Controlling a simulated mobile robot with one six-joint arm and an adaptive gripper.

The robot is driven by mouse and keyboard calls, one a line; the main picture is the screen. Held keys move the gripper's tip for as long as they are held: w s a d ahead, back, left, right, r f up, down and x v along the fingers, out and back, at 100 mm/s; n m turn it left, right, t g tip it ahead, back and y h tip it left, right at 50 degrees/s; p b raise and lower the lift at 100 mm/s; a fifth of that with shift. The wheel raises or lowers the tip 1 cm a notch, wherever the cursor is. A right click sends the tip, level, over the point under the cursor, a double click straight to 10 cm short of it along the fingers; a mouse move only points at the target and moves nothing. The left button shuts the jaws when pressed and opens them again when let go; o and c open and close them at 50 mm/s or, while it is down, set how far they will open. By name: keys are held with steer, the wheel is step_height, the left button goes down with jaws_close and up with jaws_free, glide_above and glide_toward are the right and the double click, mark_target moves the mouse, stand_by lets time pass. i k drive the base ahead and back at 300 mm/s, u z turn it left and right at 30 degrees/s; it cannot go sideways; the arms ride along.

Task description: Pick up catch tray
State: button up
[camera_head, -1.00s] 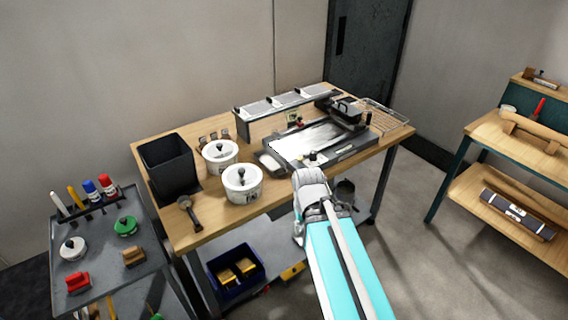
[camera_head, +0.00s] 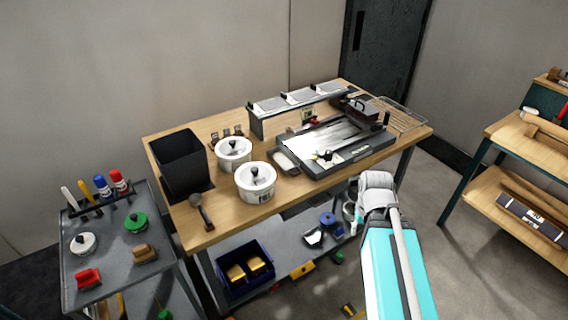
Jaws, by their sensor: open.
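A dark flat machine (camera_head: 345,145) with a pale bed lies on the wooden workbench. A small shallow pale-grey piece (camera_head: 286,160) sits at its left end and may be the catch tray; I cannot tell for sure. A wire rack (camera_head: 400,114) lies at the bench's right end. My arm shows at the lower right, with its pale wrist in front of the bench's front edge. The fingers of my gripper do not show, and I see nothing held.
Two white lidded tubs (camera_head: 256,181), a black bin (camera_head: 181,163) and a brown-handled tool (camera_head: 202,212) stand on the bench's left. A blue crate (camera_head: 243,268) is on the lower shelf. A grey cart (camera_head: 110,240) stands left, a wooden shelf unit (camera_head: 520,150) right.

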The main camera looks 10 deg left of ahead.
mark_target(279, 157)
steer(key=u, duration=0.05)
steer(key=k, duration=1.1)
steer(key=u, duration=1.1)
steer(key=i, duration=1)
